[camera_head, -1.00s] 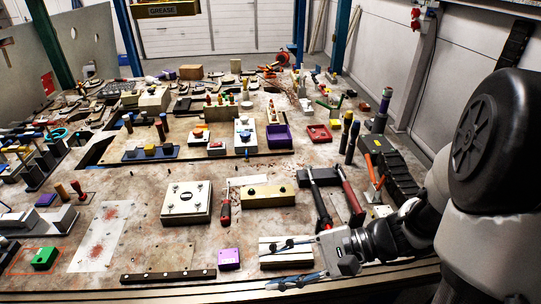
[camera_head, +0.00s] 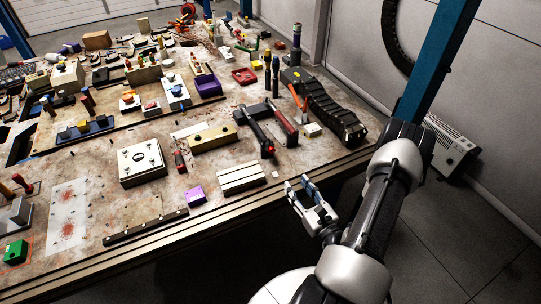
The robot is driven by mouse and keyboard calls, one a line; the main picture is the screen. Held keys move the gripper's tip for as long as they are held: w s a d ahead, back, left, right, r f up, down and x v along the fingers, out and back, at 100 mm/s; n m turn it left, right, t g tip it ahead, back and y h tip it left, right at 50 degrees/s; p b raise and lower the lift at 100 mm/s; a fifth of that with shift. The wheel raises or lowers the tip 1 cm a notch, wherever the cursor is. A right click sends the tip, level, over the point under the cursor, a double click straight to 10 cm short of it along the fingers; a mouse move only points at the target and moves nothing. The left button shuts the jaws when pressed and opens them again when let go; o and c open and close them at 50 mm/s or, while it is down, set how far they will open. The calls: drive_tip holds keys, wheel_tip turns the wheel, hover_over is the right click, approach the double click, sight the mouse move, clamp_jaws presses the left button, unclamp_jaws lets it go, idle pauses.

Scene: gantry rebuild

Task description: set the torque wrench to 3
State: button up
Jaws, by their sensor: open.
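A long dark tool with a red ring near its front end (camera_head: 256,132) lies on the right part of the bench and looks like the torque wrench. A second long tool with a dark red handle (camera_head: 281,124) lies just right of it. Both have their far ends at a dark block. Any scale or number on them is too small to read. My gripper (camera_head: 298,185) is open and empty, in front of the bench's front edge. It is apart from both tools, nearer the camera and to the right of the ringed one.
A white ribbed block (camera_head: 241,179) and a purple block (camera_head: 195,195) stand near the front edge. A brass-coloured block (camera_head: 213,138) and a white box (camera_head: 141,163) stand behind. A black track-like strip (camera_head: 333,112) lies at the right edge. Floor beyond the bench is open.

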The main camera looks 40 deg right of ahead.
sight(273, 152)
drive_tip(key=b+x, duration=0.2)
drive_tip(key=x, duration=1.4)
drive_tip(key=shift+w+r, duration=0.1)
drive_tip(key=shift+w, duration=0.35)
drive_tip(key=shift+c, duration=0.5)
clamp_jaws()
